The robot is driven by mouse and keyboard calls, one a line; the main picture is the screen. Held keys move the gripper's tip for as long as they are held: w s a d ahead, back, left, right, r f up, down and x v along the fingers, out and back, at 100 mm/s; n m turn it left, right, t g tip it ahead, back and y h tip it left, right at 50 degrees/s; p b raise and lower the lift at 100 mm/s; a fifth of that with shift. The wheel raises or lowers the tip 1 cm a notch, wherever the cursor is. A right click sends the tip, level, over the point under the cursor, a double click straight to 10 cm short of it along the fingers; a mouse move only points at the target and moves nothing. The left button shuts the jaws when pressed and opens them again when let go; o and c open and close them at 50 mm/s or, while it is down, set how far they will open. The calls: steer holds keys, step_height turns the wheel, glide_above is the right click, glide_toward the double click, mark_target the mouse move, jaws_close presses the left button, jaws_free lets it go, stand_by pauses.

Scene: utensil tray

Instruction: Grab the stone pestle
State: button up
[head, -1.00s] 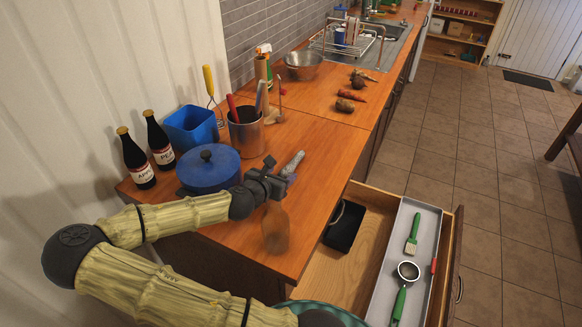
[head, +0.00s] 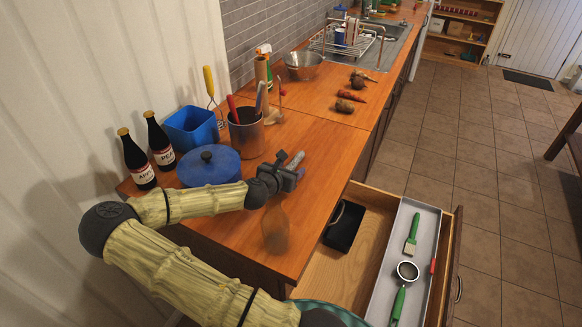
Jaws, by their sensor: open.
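The grey stone pestle (head: 296,160) lies on the wooden counter, just beyond my gripper in the head view. Only its far end shows clearly; my gripper hides the rest. My gripper (head: 291,176) is open, low over the counter and right at the pestle. I cannot tell whether the pestle is between the fingers.
A blue lidded pot (head: 208,166) stands close to the left of my gripper, with a metal utensil holder (head: 246,137) behind it. A clear brownish bottle-shaped thing (head: 275,230) is in front. An open drawer with a grey tray (head: 398,237) is at the right.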

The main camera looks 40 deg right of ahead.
mark_target(288, 166)
steer(key=shift+c, duration=0.5)
steer(key=c, duration=1.1)
steer(key=shift+o, duration=0.2)
steer(key=shift+r, duration=0.1)
step_height(288, 166, up, 10)
steer(key=shift+f, duration=0.1)
steer(key=shift+w, duration=0.1)
steer(key=shift+d, duration=0.1)
